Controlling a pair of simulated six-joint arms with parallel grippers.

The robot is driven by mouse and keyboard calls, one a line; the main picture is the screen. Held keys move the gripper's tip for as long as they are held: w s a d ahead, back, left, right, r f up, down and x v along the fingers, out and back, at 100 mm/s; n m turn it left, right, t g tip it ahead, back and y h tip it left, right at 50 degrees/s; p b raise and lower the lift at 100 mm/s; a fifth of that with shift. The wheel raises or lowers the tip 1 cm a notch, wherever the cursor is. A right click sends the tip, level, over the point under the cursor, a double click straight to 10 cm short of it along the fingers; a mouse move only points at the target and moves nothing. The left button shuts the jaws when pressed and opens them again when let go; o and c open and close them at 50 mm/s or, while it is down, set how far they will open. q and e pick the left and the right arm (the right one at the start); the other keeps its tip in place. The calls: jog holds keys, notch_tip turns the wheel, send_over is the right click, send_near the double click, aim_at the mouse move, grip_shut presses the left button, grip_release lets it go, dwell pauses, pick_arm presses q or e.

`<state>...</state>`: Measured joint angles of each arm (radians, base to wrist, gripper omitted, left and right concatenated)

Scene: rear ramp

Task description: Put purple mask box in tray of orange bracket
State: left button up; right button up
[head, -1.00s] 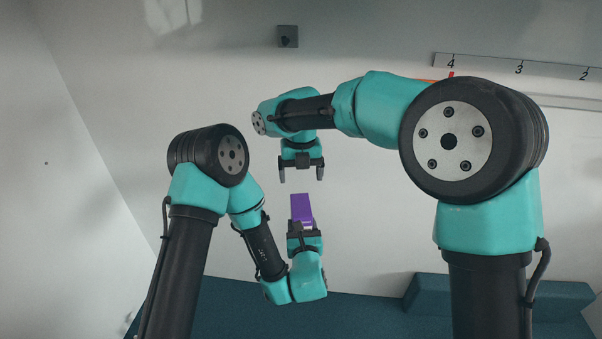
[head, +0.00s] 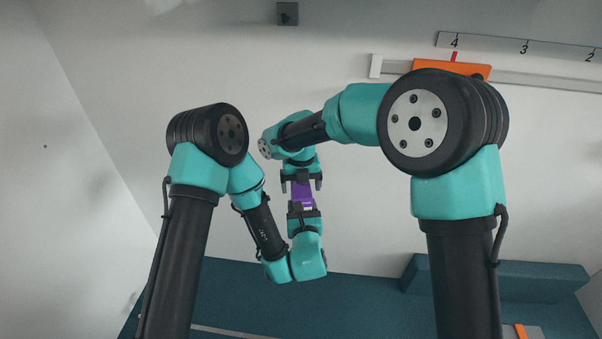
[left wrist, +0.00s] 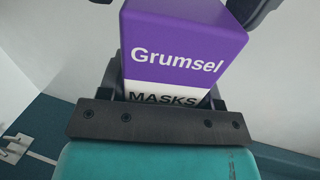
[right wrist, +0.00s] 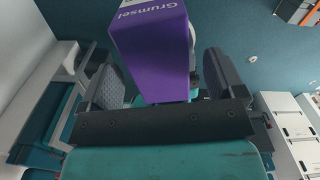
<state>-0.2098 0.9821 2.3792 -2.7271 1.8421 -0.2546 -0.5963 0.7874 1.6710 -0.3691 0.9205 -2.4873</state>
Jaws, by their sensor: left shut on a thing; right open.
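The purple mask box (head: 302,194) with a white band is upright between my two grippers in the head view. My left gripper (head: 304,208) is shut on its lower end. In the left wrist view the box (left wrist: 182,50) shows "Grumsel" and "MASKS". My right gripper (head: 301,184) is open above, its fingers either side of the box's upper end. In the right wrist view the box (right wrist: 152,55) stands between the open fingers, with a gap at the right finger. The orange bracket (head: 478,70) is on the wall rail, partly hidden by my right arm; its tray cannot be made out.
A numbered scale (head: 520,45) with a red pointer (head: 453,57) at 4 runs above the rail (head: 545,84). A small grey wall box (head: 288,13) is at top. A blue-green ledge (head: 500,278) lies low right. The right wrist view shows pale boxes (right wrist: 292,128).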

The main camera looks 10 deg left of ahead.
jog(key=shift+f, duration=0.7)
jog(key=shift+c, duration=0.4)
jog(key=c, duration=0.9)
pick_arm(q)
jog(key=o, duration=1.1)
pick_arm(e)
jog(key=shift+c, duration=0.5)
pick_arm(q)
jog(key=shift+s, duration=0.1)
jog(key=v, duration=0.7)
jog(key=shift+s, duration=0.2)
